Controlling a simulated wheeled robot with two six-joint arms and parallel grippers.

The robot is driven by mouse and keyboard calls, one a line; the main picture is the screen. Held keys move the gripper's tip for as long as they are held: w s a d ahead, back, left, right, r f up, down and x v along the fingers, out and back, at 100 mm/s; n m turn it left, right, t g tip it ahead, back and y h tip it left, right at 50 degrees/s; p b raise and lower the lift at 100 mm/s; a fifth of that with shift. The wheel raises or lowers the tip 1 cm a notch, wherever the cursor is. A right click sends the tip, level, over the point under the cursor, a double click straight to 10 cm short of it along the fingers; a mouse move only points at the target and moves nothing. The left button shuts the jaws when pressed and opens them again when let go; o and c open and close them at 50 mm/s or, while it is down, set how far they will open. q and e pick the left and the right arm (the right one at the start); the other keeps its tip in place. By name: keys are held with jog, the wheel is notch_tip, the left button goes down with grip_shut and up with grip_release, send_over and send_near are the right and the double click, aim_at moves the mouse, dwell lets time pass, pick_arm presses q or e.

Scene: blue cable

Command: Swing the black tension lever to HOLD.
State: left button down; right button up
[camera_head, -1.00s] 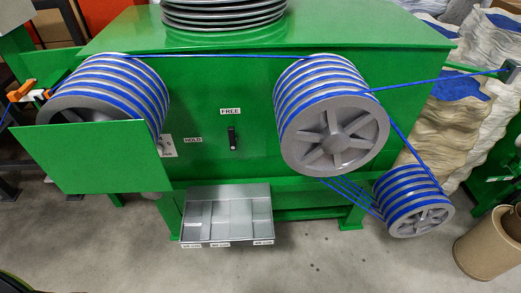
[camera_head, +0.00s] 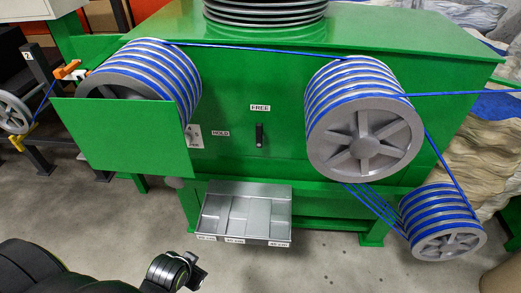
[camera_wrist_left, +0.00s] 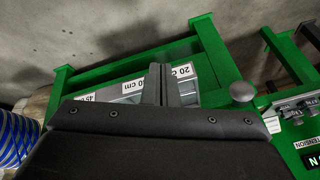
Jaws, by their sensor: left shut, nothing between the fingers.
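The black tension lever (camera_head: 259,135) stands upright on the green machine's front, just below the FREE label (camera_head: 260,107). The HOLD label (camera_head: 220,133) is to its left. My left gripper (camera_head: 194,273) is at the bottom left of the head view, below and left of the lever and well apart from it. In the left wrist view its two fingers (camera_wrist_left: 161,85) are together and empty, in front of the grey tray with length labels. The lever is not visible in the wrist view. My right gripper is not in view.
The grey tray (camera_head: 244,238) juts out below the lever. A green guard plate (camera_head: 120,140) covers part of the left cable wheel (camera_head: 155,75). The large right wheel (camera_head: 365,140) sticks out right of the lever. A round grey knob (camera_wrist_left: 243,92) shows in the wrist view.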

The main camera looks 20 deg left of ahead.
pick_arm(q)
jog(key=w+d+r+m+t, duration=0.2)
jog(key=w+r+m+t, duration=0.2)
jog(key=w, duration=0.7)
jog(key=w+d+r+m+t+h, duration=0.1)
jog(key=w+d+r+m+t, duration=0.2)
jog(key=w, duration=0.8)
jog(key=w+d+r+m+t+h, duration=0.1)
jog(key=w+d+r+m+t, duration=0.2)
jog(key=w+r+m+t, duration=0.3)
jog(key=w+r+m, duration=0.3)
jog(key=w+m, duration=0.1)
jog(key=w, duration=0.1)
jog(key=shift+r, duration=0.15)
